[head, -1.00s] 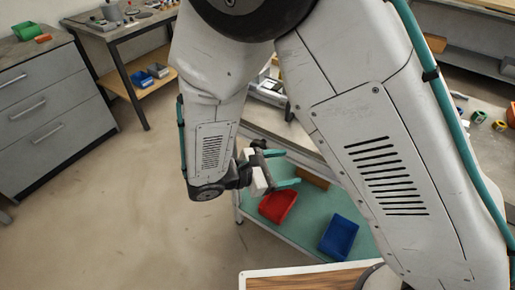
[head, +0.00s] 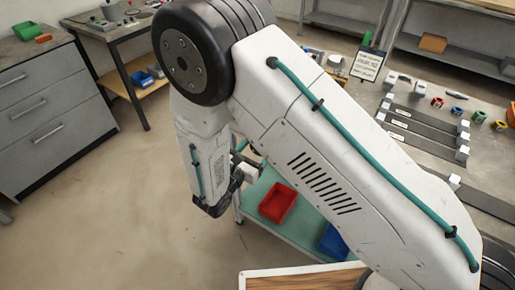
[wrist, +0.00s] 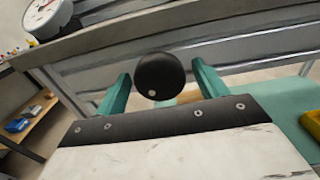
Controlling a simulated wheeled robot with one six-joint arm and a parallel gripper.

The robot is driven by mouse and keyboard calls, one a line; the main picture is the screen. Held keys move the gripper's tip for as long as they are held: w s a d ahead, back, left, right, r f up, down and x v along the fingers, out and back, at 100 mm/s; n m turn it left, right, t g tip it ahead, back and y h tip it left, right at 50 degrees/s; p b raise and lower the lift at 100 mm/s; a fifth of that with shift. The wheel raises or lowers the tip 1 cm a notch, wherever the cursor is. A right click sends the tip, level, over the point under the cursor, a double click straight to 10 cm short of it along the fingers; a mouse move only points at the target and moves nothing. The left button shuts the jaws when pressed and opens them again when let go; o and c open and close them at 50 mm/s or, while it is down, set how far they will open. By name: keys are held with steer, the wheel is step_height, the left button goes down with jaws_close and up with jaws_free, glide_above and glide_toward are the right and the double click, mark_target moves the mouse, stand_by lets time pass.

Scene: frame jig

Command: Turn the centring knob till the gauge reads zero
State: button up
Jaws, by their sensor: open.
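In the wrist view the round black knob (wrist: 160,70) with a pale dot near its lower edge shows between the two teal fingers of my gripper (wrist: 161,80). The fingers are open, with a gap on each side of the knob. I cannot tell how deep the knob lies between them. The white round gauge (wrist: 44,17) is at the upper left, cut by the frame edge, and its reading is not legible. In the head view my gripper (head: 246,163) is mostly hidden behind my arm, and I cannot make out the knob or gauge there.
The grey bench (head: 407,92) at right carries flat bars with pale blocks and several small coloured parts. Below it, a teal shelf (head: 257,187) holds a red bin (head: 278,203) and a blue bin (head: 333,241). Grey drawers (head: 50,105) stand at left; the floor between is clear.

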steer(key=shift+w+d, duration=0.15)
steer(key=shift+w, duration=0.05)
steer(key=shift+c, duration=0.2)
steer(key=c, duration=0.9)
steer(key=shift+n, duration=0.4)
steer(key=n, duration=0.5)
steer(key=shift+n, duration=0.3)
steer(key=n, duration=0.5)
steer(key=shift+r, duration=0.1)
steer(key=shift+n, duration=0.3)
